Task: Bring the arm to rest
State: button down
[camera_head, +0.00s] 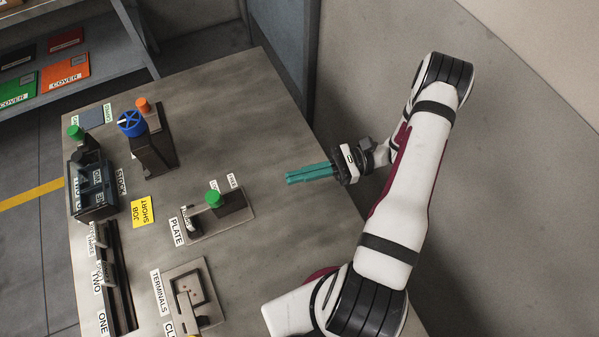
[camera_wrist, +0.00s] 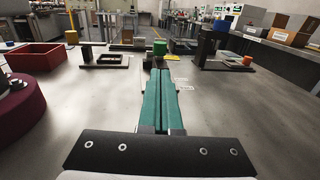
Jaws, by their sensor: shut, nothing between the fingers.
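My gripper (camera_head: 308,173) has teal fingers that lie together, shut with nothing between them. In the head view it is above the right side of the grey table (camera_head: 270,120), apart from the fixtures. My white arm bends along the right of that view. In the wrist view the gripper (camera_wrist: 161,75) points level across the table toward the fixtures.
The plate fixture (camera_head: 240,220) with a green knob (camera_head: 213,198) stands left of my gripper. A dark post with a blue knob (camera_head: 131,123) stands further left. The terminals fixture (camera_head: 195,275) is at the front. A yellow label (camera_head: 142,212) lies mid-table. The table's right part is clear.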

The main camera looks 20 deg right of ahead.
jog(key=s+a+r+n+g+h, duration=0.1)
jog(key=s+a+r+n+h, duration=0.3)
jog(key=s+r+n+h, duration=0.3)
jog(key=s+a+r+n+g+h, duration=0.2)
jog(key=s+a+r+n+h, duration=0.1)
jog(key=s+r+n+h, duration=0.4)
jog(key=shift+a+r+h, duration=0.4)
jog(key=shift+r+h, duration=0.45)
jog(key=shift+h, duration=0.15)
jog(key=shift+s, duration=0.1)
